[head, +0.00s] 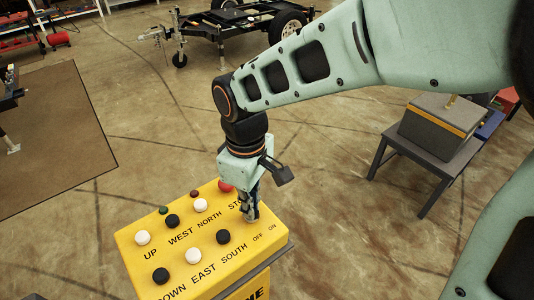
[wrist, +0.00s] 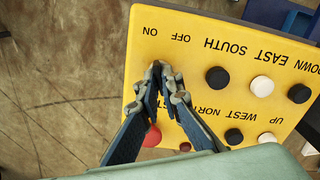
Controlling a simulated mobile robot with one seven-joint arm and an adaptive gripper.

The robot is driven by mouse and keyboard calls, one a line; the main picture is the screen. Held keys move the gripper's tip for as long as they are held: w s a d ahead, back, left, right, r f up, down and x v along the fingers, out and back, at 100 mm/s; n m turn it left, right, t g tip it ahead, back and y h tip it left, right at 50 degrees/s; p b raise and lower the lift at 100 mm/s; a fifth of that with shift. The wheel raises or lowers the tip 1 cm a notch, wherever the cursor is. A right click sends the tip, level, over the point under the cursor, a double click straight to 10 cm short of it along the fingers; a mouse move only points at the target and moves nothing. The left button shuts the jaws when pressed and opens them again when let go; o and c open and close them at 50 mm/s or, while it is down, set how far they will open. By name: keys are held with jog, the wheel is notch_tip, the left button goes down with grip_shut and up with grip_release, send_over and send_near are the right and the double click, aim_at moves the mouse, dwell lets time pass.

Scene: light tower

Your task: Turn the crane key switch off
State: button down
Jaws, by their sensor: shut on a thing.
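The yellow crane control box (head: 135,262) stands below my arm with its top panel facing up. My gripper (head: 250,216) points down at the panel's right part, beside the OFF and ON labels. In the wrist view my gripper's fingertips (wrist: 168,80) are close together at the panel, just by those labels. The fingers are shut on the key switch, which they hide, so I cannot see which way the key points. The red stop button (head: 226,186) is just behind the fingers and also shows in the wrist view (wrist: 152,136).
Black and white buttons (head: 193,256) fill the panel's left and middle, with small green and dark red lights (head: 163,210) at the back. A grey table (head: 424,157) with a box stands at right. A trailer (head: 235,20) is far behind. The floor between is clear.

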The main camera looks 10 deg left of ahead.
jog(key=shift+n, duration=0.6)
jog(key=c, duration=2.1)
grip_release()
